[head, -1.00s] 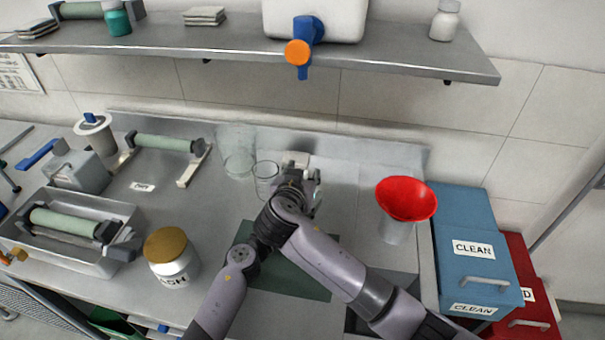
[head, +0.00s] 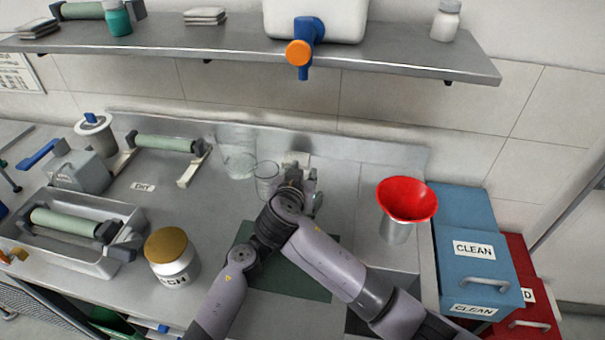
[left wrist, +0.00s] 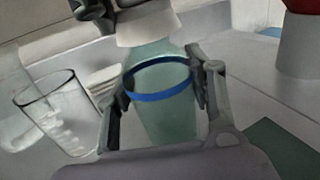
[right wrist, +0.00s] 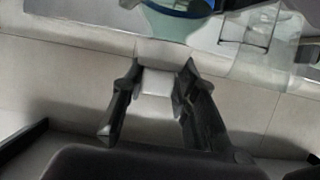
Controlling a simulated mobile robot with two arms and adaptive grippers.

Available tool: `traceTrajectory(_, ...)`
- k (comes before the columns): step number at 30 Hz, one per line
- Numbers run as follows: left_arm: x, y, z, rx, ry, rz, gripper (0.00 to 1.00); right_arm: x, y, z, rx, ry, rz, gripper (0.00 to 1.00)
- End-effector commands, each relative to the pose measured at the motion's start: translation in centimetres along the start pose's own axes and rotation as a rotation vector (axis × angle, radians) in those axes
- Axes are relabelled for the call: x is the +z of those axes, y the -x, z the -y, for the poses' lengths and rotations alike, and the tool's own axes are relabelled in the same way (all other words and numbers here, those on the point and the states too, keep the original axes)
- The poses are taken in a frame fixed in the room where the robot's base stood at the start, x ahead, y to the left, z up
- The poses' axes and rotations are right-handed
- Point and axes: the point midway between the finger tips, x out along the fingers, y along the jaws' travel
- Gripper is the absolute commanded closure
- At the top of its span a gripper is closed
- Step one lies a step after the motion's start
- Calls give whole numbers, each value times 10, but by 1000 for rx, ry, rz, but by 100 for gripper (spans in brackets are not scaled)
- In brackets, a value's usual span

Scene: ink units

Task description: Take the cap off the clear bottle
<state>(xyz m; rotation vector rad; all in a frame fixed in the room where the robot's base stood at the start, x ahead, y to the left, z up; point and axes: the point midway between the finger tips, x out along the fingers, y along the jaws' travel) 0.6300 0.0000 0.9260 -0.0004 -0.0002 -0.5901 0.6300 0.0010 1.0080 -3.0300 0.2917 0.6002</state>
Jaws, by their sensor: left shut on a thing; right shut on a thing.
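The clear bottle (left wrist: 165,105), greenish with a blue band, stands between the fingers of my left gripper (left wrist: 160,76), which is shut on its body. A white cap (left wrist: 147,25) sits at the top of the bottle in the left wrist view. Dark fingertips of my right gripper show beside it. In the right wrist view, my right gripper (right wrist: 157,76) is shut on a white piece (right wrist: 155,84), which looks like the cap. The bottle's blue band (right wrist: 190,5) shows at the top edge. I cannot tell whether cap and neck touch. In the head view my arms mostly hide the bottle.
A clear glass (head: 267,180) and a larger clear beaker (head: 238,155) stand left of the grippers. A red funnel (head: 407,198) stands to the right, beside blue drawers (head: 465,220). A jar with a brown lid (head: 167,245) is at front left. A shelf (head: 230,42) runs above.

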Motion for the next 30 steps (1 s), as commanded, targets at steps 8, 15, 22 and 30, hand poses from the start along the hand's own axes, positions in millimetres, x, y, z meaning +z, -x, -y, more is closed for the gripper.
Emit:
traceTrajectory(8, 0, 0, -2, 4, 1, -1, 100, -1, 0, -1, 4, 0, 1, 100)
traceTrajectory(15, 0, 0, -2, 5, 1, -1, 100, -8, 3, -1, 3, -1, 0, 100)
traceTrajectory(22, 0, 0, -2, 4, -1, -1, 100, -16, 6, 0, 1, 0, 0, 100)
traceTrajectory(30, 0, 0, -1, 2, -2, -1, 100, -20, 8, 0, 1, -1, 0, 100)
